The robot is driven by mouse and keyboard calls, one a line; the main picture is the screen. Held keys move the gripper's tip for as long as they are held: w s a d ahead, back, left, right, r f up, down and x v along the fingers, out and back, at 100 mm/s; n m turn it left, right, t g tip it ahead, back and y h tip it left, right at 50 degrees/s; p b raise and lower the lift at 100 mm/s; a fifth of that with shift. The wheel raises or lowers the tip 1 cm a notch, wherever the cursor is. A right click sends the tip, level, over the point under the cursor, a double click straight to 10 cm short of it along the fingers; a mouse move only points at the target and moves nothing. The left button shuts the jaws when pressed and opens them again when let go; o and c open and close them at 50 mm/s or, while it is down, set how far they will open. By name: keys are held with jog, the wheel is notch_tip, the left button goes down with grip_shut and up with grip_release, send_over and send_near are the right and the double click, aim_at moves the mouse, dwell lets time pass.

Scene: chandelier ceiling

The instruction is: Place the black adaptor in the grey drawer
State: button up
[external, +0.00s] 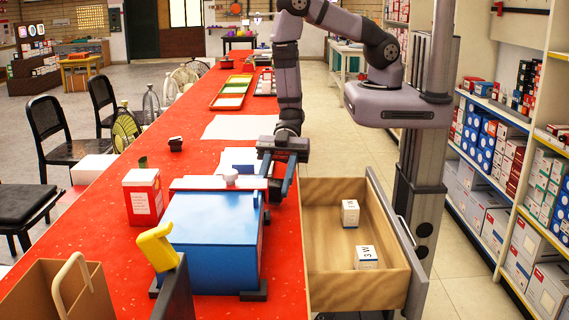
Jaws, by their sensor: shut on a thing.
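The grey drawer (393,232) is pulled open at the right side of the red counter. It has a grey front and a pale wooden inside, with two small white boxes (350,213) (367,257) in it. My gripper (277,186) points down over the counter's right edge, behind the blue box and to the left of the drawer's back end. Its jaws are shut on a small dark thing, which looks like the black adaptor (274,190). The blue box and the fingers partly hide it, so its shape is unclear.
A blue metal box (215,235) stands close in front of my gripper. A red carton (142,197), a small black item (176,144), white sheets (236,127) and coloured trays (232,92) lie on the counter (125,255). The drawer's left part has bare floor.

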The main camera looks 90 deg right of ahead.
jog(key=s+d+f+n+g, duration=0.2)
jog(key=s+n+g, duration=0.2)
jog(key=s, duration=0.7)
jog(key=s+d+f+n+g, duration=0.1)
jog(key=s+f+n+g, duration=0.2)
jog(key=s, duration=0.7)
jog(key=shift+g+h, duration=0.4)
jog(key=shift+g, duration=0.1)
jog(key=f+b, duration=0.4)
jog(key=f, duration=0.1)
jog(key=shift+d+f+b, duration=0.15)
jog(key=shift+d+b, duration=0.05)
jog(key=shift+b, duration=0.2)
jog(key=shift+f+b, duration=1.65)
jog(key=shift+f, duration=0.15)
jog(key=shift+f+b, duration=0.3)
jog(key=shift+f, duration=0.15)
jog(key=shift+f, duration=0.2)
